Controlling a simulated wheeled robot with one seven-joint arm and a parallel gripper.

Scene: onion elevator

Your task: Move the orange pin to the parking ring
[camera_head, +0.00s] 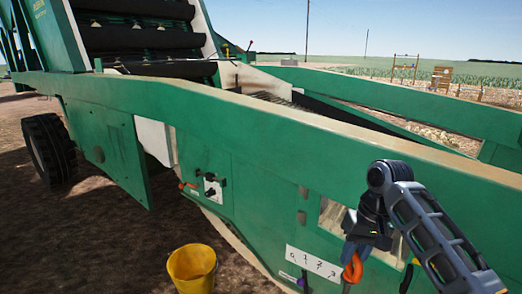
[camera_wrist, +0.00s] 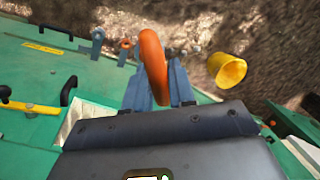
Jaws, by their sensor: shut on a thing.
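The orange pin (camera_head: 352,268) hangs at my gripper (camera_head: 356,252) in the head view, in front of the green machine side. In the wrist view, its curved orange loop (camera_wrist: 152,62) stands between the two grey fingers of my gripper (camera_wrist: 160,80), which are shut on it. The lower part of the pin is hidden by the fingers. Small ring-like fittings (camera_wrist: 97,37) show beyond the fingers at the machine's edge, one of them with orange on it (camera_wrist: 125,44). I cannot tell which is the parking ring.
A white plate with dark marks (camera_head: 313,263) is on the green machine (camera_head: 250,130), left of my gripper. A purple part (camera_head: 302,282) is below it. A yellow bucket (camera_head: 192,268) stands on the ground to the left.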

